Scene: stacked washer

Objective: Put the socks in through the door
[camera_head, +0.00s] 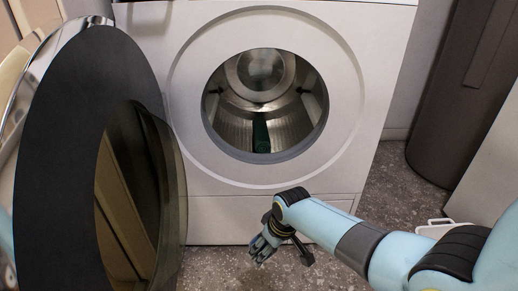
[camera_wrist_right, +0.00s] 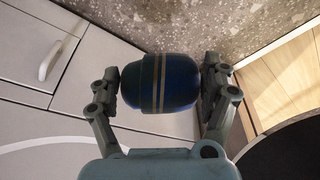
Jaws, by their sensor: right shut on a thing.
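The washer (camera_head: 290,205) stands ahead with its round opening (camera_head: 265,100) uncovered and the metal drum visible inside. Its door (camera_head: 70,120) is swung open to the left, dark with a chrome rim. My right gripper (camera_head: 268,248) is low in front of the washer, below the opening and outside it. In the right wrist view, its fingers are shut on a rolled dark blue pair of socks (camera_wrist_right: 172,82) with tan stripes. In the head view the socks are hard to tell from the gripper. My left gripper is not in view.
A dark green strip (camera_head: 261,133) shows at the drum's bottom; I cannot tell what it is. The open door fills the left side. A white basket (camera_head: 436,229) is partly hidden behind my right arm. A dark brown cylinder (camera_head: 455,100) stands at right. Speckled floor lies between.

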